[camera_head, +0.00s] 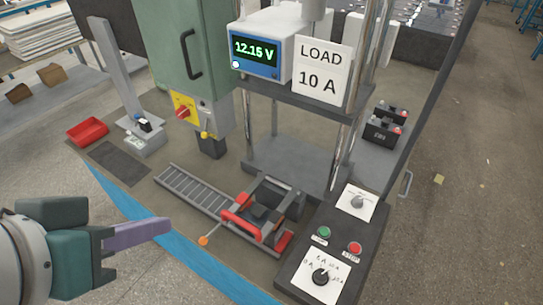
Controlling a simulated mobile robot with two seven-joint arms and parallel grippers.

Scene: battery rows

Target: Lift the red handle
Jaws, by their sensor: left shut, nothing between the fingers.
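A red handle (241,227) forms the front bar of a small dark carriage (267,205) on a ladder-like rail (192,187). The carriage sits at the right end of the rail, under the tester frame. A lever with an orange knob (203,240) sticks out at its front left. My left gripper (163,228) is at the lower left, with its purple finger pointing right. It is shut and empty, to the left of the red handle and apart from it. My right gripper is not in view.
A voltage meter (256,52) reads 12.15 V beside a LOAD 10 A sign (321,72). A control panel (333,240) with knobs and buttons stands on the right. Two black batteries (382,132) sit behind it. A red tray (87,132) and a green cabinet (172,40) are at the left.

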